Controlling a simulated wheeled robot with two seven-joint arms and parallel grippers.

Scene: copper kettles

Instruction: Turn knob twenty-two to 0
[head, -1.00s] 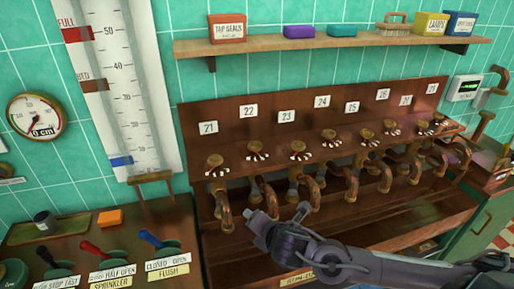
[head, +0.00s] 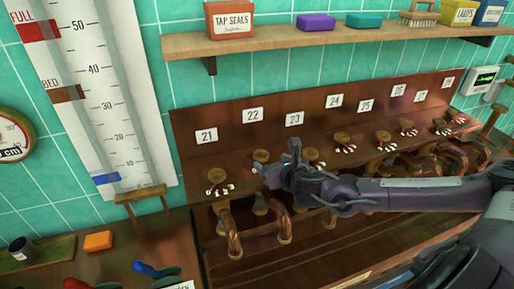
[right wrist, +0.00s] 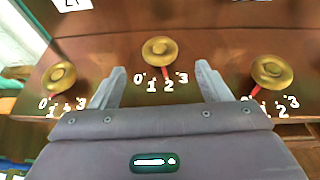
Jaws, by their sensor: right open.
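Knob twenty-two (head: 261,156) is a round brass knob under the "22" plate (head: 252,115) on the brown wooden panel. In the right wrist view, it is the middle knob (right wrist: 158,50), and its red pointer slants down towards the 2 on its white 0–3 scale. My right gripper (head: 276,160) is open and empty, just in front of this knob and a little to its right in the head view. In the right wrist view, the fingertips (right wrist: 161,68) stand apart on either side of the scale, with the knob beyond them. My left gripper is not in view.
Knob twenty-one (head: 215,176) is to the left and knob twenty-three (head: 311,155) to the right, partly behind my gripper. Copper pipes (head: 233,235) curve out below the knobs. A wooden shelf (head: 330,40) runs above the number plates.

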